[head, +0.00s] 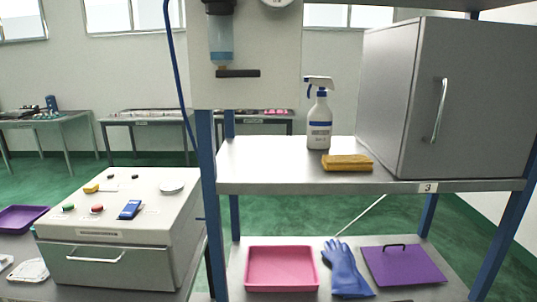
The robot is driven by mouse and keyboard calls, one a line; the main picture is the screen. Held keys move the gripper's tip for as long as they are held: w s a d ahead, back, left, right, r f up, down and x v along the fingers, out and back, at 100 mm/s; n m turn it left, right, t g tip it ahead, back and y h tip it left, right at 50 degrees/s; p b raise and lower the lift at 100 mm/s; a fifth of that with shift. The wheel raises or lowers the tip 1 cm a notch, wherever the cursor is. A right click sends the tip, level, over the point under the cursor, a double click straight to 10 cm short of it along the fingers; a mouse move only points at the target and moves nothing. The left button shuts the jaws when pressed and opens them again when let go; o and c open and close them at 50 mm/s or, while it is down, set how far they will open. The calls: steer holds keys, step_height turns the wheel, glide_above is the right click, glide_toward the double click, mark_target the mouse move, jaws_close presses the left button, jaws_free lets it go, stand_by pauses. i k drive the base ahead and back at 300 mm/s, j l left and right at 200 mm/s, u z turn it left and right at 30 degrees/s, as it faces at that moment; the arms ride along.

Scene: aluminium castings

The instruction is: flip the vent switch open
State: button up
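A pale control box (120,225) stands at the lower left on a table. On its sloped top are a blue rocker-like switch (130,210), a yellow lever-like piece (92,188) and a small dark piece (135,177). A red button (97,208), a green button (68,207) and a round white disc (172,186) are also there. The labels are too small to read, so I cannot tell for sure which one is the vent switch or how it is set. My gripper is not in view.
A blue-posted shelf stands right of the box; its post (207,170) is close beside it. The shelf holds a spray bottle (319,120), yellow sponge (347,162) and grey cabinet (440,100). Below lie a pink tray (282,268), blue glove (343,268) and purple lid (405,268).

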mark_target(132, 207)
steer(key=u, duration=1.35)
